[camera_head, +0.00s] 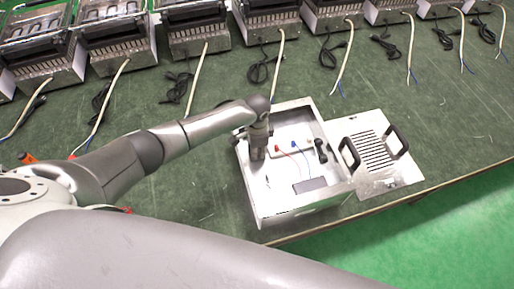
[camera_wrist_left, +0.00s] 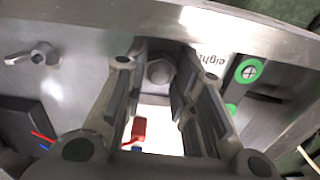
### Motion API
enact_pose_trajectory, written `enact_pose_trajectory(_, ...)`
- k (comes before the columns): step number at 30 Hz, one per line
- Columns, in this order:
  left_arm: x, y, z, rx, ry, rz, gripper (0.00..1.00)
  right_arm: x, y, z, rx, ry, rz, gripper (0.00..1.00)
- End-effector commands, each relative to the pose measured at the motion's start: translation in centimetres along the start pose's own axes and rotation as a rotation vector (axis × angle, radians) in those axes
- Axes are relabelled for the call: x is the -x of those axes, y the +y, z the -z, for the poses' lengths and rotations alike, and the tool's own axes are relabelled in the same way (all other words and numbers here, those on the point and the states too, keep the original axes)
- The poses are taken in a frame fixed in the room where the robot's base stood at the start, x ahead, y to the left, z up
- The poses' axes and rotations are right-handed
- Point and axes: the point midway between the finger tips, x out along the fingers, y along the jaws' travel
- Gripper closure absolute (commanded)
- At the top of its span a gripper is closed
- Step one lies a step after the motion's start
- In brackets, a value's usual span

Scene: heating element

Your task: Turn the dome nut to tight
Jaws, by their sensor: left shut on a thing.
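The dome nut (camera_wrist_left: 160,71) is a grey metal nut on the inner wall of the open metal box (camera_wrist_left: 75,32), seen in the left wrist view between my left fingertips. My left gripper (camera_head: 257,153) points down into the left part of the box (camera_head: 330,192) in the head view, where it hides the nut. It also shows in the left wrist view (camera_wrist_left: 165,62), with one finger on each side of the nut, shut on it. My right gripper is not in view.
A vented cover (camera_head: 372,150) with black handles lies right of the box, near the table's front edge. A row of heaters (camera_head: 120,35) with loose cables stands along the back. Inside the box are a red connector (camera_wrist_left: 139,128) and wires.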

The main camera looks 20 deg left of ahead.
Motion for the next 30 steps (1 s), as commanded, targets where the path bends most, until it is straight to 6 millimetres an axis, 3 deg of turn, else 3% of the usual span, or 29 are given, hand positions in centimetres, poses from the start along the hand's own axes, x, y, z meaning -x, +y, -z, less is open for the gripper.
enact_pose_trajectory(30,0.03,-0.09,0.10,-0.967,0.002,0.003,0.99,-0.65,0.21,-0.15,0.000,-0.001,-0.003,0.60)
